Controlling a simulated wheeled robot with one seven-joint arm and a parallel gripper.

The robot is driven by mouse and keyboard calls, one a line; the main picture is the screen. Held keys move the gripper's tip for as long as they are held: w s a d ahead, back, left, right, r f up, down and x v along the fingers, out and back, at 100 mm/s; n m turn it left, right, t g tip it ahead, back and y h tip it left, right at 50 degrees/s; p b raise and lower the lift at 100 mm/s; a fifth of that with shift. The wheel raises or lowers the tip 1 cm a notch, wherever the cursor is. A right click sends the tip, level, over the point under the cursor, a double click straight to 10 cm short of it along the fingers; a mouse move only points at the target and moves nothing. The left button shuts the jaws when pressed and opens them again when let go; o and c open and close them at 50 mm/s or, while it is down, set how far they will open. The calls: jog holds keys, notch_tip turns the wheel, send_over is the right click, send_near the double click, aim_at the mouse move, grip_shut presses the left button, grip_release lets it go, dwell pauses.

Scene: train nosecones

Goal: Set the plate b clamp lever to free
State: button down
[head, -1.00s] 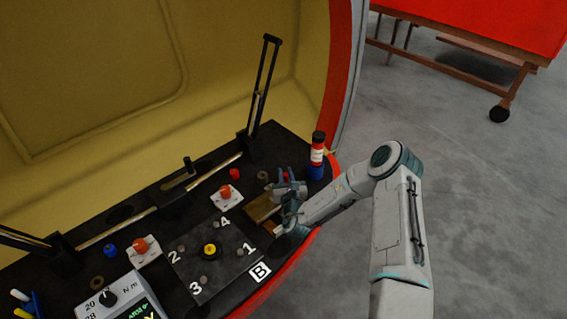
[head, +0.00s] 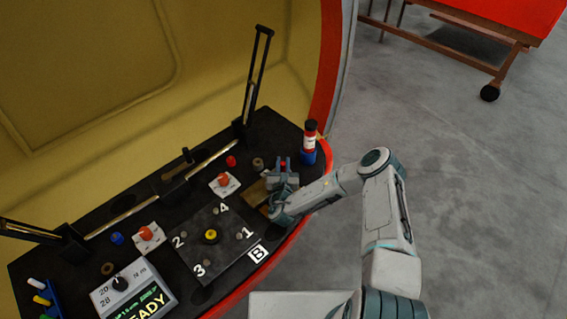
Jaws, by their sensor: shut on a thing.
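Plate B (head: 229,252) is a dark square plate with holes numbered 1 to 4 and a yellow knob (head: 211,237) at its middle. A white base with an orange-red knob (head: 223,180) sits just behind it, and a similar one (head: 146,233) sits to its left. I cannot tell which is the plate B clamp lever. My gripper (head: 283,166) is right of the rear knob, apart from both. It is shut on a small red thing, mostly hidden by the fingers, which I cannot identify.
A wooden block (head: 256,193) lies beside my gripper. A black rail frame (head: 257,80) rises at the back. A meter reading READY (head: 134,293) is front left.

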jog(key=c, duration=1.3)
grip_release()
jog(key=shift+c, duration=0.2)
jog(key=shift+s, duration=0.1)
jog(key=s, duration=0.4)
jog(key=s+b, duration=0.1)
jog(key=s, duration=0.8)
jog(key=shift+s+a+b, duration=0.25)
jog(key=shift+s+b, duration=0.05)
jog(key=shift+s, duration=0.05)
